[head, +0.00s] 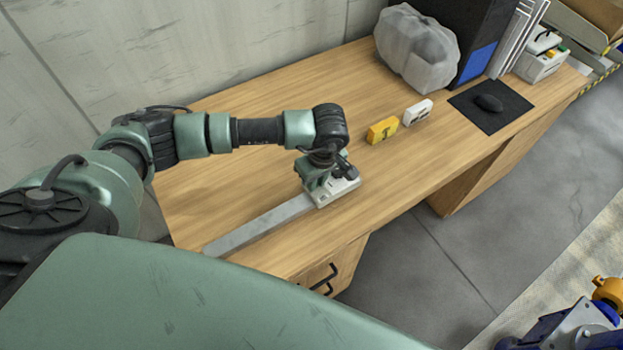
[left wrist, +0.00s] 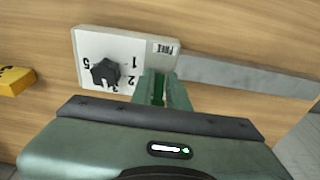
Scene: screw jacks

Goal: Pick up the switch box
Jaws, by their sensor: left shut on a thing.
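The switch box (head: 347,190) is a flat white box on the desk, near its front edge. In the left wrist view the switch box (left wrist: 92,42) shows a black rotary knob with numbers around it and a small printed label. My left gripper (head: 322,183) reaches down over the box from the left. In the left wrist view my left gripper (left wrist: 163,88) is shut on the box's edge beside the label; its fingertips are partly hidden. I cannot tell whether the box is clear of the desk. My right gripper is not in view.
A long grey bar (head: 258,227) runs left from the box along the wooden desk (head: 235,185). A yellow block (head: 382,130) and a white block (head: 418,112) stand behind. A wrapped clear bag (head: 415,50), black mat (head: 480,112) and mouse (head: 488,102) are farther right.

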